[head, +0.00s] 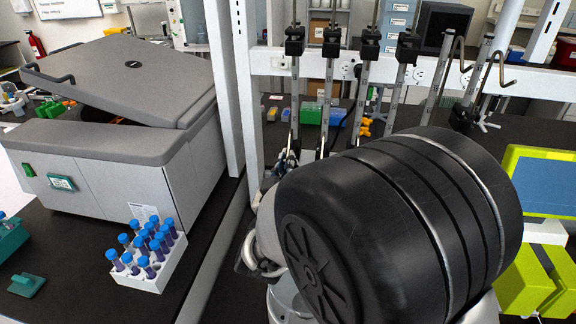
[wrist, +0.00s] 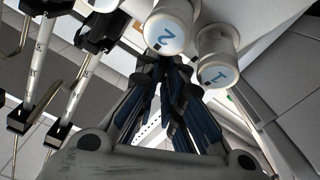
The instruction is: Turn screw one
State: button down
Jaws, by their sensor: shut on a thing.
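In the wrist view, two white round knobs with blue numbers show above my gripper (wrist: 167,68). The knob marked 1 (wrist: 217,66) is to the right of the fingertips, and the knob marked 2 (wrist: 171,30) is just above them. I cannot tell whether either is a screw. The dark fingers come together at their tips on a thing that I cannot make out, as the fingers hide it. In the head view, my gripper (head: 287,160) is mostly hidden behind my large black arm joint. Only dark parts of it show near the foot of the leftmost rod.
Upright metal rods with black clamps (head: 332,42) hang from a white frame (head: 240,90) close to my gripper. A grey centrifuge-like machine (head: 130,80) and a white rack of blue-capped tubes (head: 150,275) stand at left. A yellow-green tray (head: 515,155) is at right.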

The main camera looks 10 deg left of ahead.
jog(key=shift+n, duration=0.4)
jog(key=n+p, duration=0.2)
jog(key=n, duration=0.1)
jog(key=shift+a+r+p, duration=0.1)
jog(key=shift+p, duration=0.3)
jog(key=shift+n+p, duration=0.85)
jog(key=shift+n, duration=0.85)
jog(key=shift+f, duration=0.2)
jog(key=c, duration=2)
grip_release()
